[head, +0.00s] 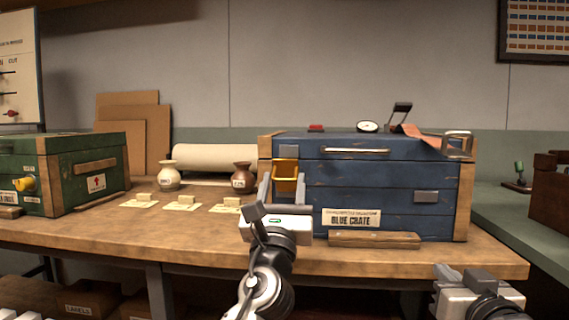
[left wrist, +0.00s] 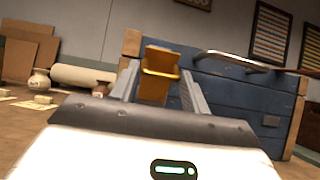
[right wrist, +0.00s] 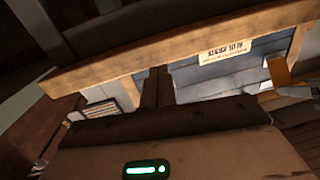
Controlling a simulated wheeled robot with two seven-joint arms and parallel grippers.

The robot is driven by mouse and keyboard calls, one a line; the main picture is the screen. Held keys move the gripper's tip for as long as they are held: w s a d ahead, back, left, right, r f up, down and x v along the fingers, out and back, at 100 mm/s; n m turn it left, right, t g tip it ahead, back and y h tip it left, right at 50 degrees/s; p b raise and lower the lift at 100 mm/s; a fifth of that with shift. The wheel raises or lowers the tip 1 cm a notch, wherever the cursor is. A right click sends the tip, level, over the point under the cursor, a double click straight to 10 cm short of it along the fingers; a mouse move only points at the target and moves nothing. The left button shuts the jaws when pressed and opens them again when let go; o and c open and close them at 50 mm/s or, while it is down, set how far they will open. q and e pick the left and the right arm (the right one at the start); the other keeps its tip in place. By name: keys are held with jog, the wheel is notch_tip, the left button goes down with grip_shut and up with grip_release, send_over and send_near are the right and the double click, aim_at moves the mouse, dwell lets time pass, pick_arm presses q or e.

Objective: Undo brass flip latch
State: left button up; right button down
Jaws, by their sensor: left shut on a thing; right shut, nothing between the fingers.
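The blue crate (head: 390,180) stands on the wooden bench, with its lid down. The brass flip latch (head: 286,168) is on the left part of its front and also shows in the left wrist view (left wrist: 158,62). My left gripper (head: 282,190) is at the latch, its two fingers on either side of the brass piece, shut on it. My right gripper (head: 462,274) is low at the right, in front of the bench edge, shut and empty.
A wooden block (head: 375,240) lies before the crate. A red strap (head: 420,137) and a round dial (head: 367,126) are on its lid. A green crate (head: 80,170) stands at the left. Two small vases (head: 168,176) and several cards lie between the crates.

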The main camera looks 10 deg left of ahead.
jog(key=w+a+r+y, duration=0.1)
jog(key=w+a+r, duration=0.25)
jog(key=r, duration=0.35)
jog(key=g+h, duration=0.3)
jog(key=g, duration=0.4)
send_near(285, 163)
jog(key=shift+m, duration=0.4)
jog(key=x, duration=0.4)
jog(key=s+f+x, duration=0.1)
jog(key=x, duration=0.2)
jog(key=shift+w+d+f, duration=0.1)
jog(key=shift+d+f, duration=0.05)
jog(key=shift+d, duration=0.05)
pick_arm(q)
jog(key=shift+a+r, duration=0.1)
jog(key=shift+a, duration=0.2)
